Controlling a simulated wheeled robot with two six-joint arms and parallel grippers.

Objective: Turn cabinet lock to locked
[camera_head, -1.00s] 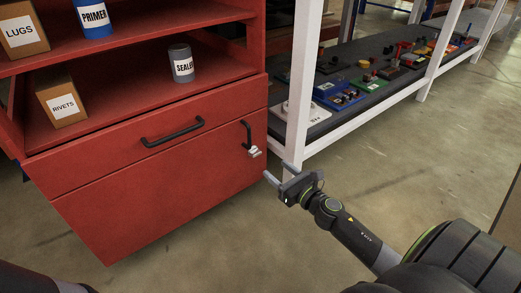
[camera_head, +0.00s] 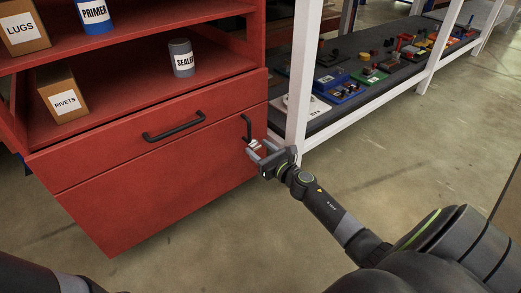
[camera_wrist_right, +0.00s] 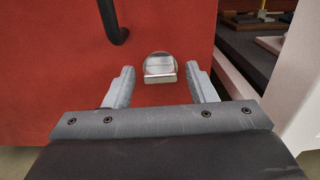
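The cabinet lock (camera_wrist_right: 160,68) is a small silver turn knob on a round plate on the red cabinet door (camera_head: 165,190). In the right wrist view its raised bar lies level. My right gripper (camera_wrist_right: 161,88) is open, with one finger on each side of the lock and clear gaps to it. In the head view the right gripper (camera_head: 257,151) is at the door's right edge and partly hides the lock (camera_head: 253,143). I cannot see whether a finger touches the door. My left gripper is not in view; only a dark arm part shows at lower left.
A black vertical handle (camera_head: 247,128) is just above the lock, and a black drawer handle (camera_head: 174,130) is to its left. A white rack post (camera_head: 300,90) stands close on the right. Open floor (camera_head: 390,165) lies further right.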

